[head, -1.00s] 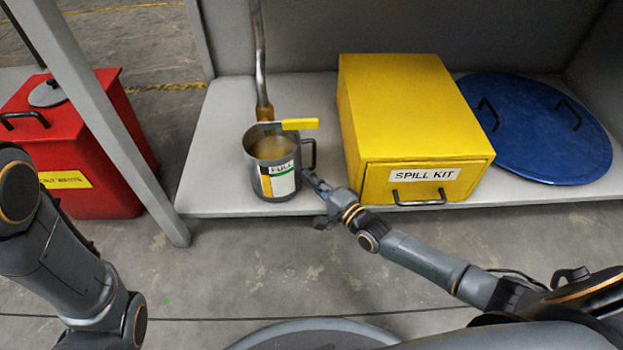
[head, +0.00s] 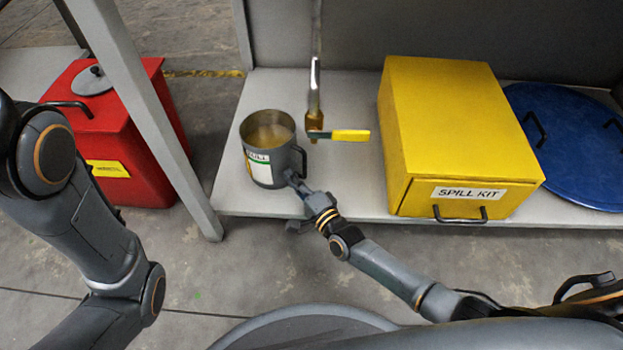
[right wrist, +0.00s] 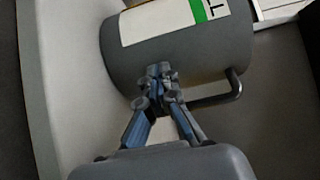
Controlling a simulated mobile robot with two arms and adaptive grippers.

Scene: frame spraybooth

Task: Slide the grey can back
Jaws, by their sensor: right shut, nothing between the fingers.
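The grey can (head: 284,168) stands upright on the pale shelf (head: 350,185), left of the tap and near the shelf's front edge. It is open on top, holds a tan liquid, and has a white and green label and a handle on its right side. My right gripper (head: 294,181) is shut and empty at the can's lower front right, below the handle. In the right wrist view the closed fingertips (right wrist: 160,78) are against or very close to the can's wall (right wrist: 195,62); contact is hard to tell. My left arm shows, but its gripper does not.
The tap (head: 314,105) with a yellow lever (head: 350,135) hangs just right of the can. A yellow spill kit box (head: 450,125) and a blue round lid (head: 570,140) stand further right. A grey post (head: 150,110) and a red bin (head: 150,175) are at left.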

